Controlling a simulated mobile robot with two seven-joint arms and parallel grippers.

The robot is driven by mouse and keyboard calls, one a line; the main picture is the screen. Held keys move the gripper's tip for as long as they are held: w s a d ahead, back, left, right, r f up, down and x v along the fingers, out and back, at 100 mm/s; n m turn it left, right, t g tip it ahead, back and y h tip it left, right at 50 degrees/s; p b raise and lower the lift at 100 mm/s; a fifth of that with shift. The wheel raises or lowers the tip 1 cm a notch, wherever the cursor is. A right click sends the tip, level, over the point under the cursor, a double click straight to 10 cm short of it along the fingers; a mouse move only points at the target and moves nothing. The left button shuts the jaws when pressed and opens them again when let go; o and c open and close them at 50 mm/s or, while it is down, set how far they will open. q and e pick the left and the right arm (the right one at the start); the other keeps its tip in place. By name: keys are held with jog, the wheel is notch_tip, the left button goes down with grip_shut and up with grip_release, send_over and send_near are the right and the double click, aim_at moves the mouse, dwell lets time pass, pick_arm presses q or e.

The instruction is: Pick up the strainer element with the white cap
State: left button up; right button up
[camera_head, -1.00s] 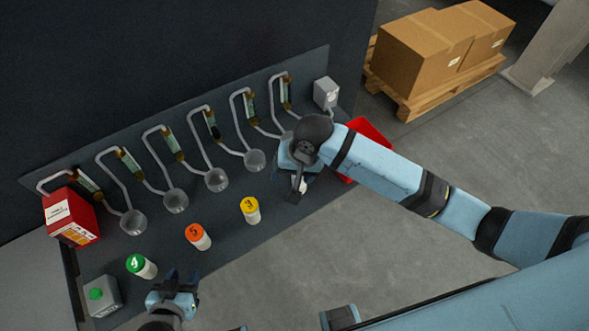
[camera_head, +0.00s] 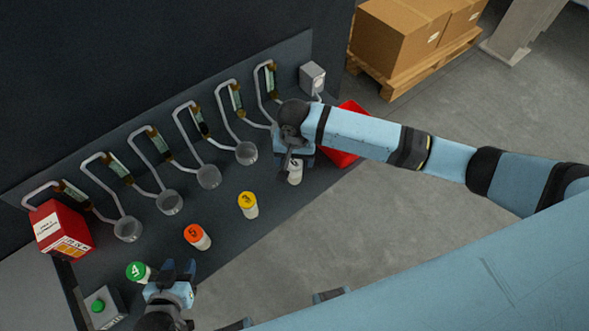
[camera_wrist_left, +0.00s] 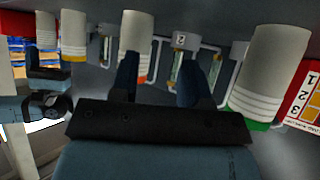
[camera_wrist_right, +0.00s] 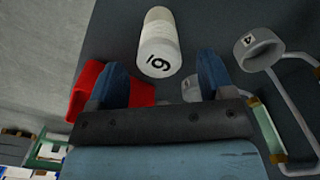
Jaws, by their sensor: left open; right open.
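The strainer element with the white cap (camera_head: 295,173) stands on the dark bench at its right end, partly covered by my right gripper (camera_head: 293,158). In the right wrist view this white cylinder (camera_wrist_right: 159,42) shows a dark numeral on its cap, 6 or 9. It lies ahead of the open, empty right gripper (camera_wrist_right: 163,66), roughly between the two fingers. My left gripper (camera_head: 179,267) is open and empty at the front edge, beside the green-capped element (camera_head: 138,271) and below the orange-capped element (camera_head: 197,237). The yellow-capped element (camera_head: 248,205) stands between the orange one and my right gripper.
Several grey cups (camera_head: 208,177) on bent pipes line the back panel. A red box (camera_head: 62,230) stands at the left, with a green-button box (camera_head: 103,306) in front. A red bin (camera_head: 346,150) is behind my right arm. Cartons on a pallet (camera_head: 402,79) stand beyond.

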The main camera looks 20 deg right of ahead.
pick_arm(q)
jog(key=shift+w+a+r, duration=0.1)
jog(key=shift+r, duration=0.1)
pick_arm(e)
notch_tip(320, 180, down, 5)
jog(key=shift+s+r, duration=0.1)
jog(key=c, duration=1)
jog(key=shift+c, duration=0.2)
